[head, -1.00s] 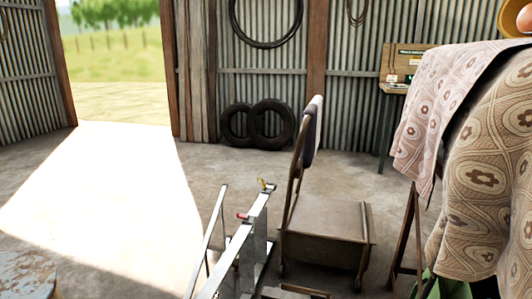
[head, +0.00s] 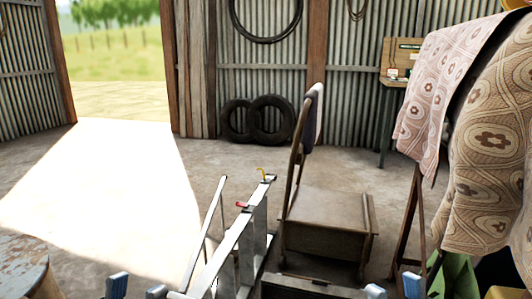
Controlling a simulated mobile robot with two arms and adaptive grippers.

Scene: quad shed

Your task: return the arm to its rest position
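My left gripper (head: 137,289) shows only as two blue fingertips at the bottom edge, left of the middle. The tips stand apart with nothing seen between them. My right gripper (head: 393,288) also shows as two blue fingertips at the bottom edge, right of the middle. Its tips are apart too, and I see nothing held. The rest of both grippers and both arms is below the picture.
A metal frame (head: 230,240) with red and yellow clips stands ahead, beside a brown wheeled cart (head: 325,222). Patterned cloths (head: 490,140) hang close on the right. A worn round stool top (head: 22,262) is at lower left. Two tyres (head: 258,118) lean on the far wall.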

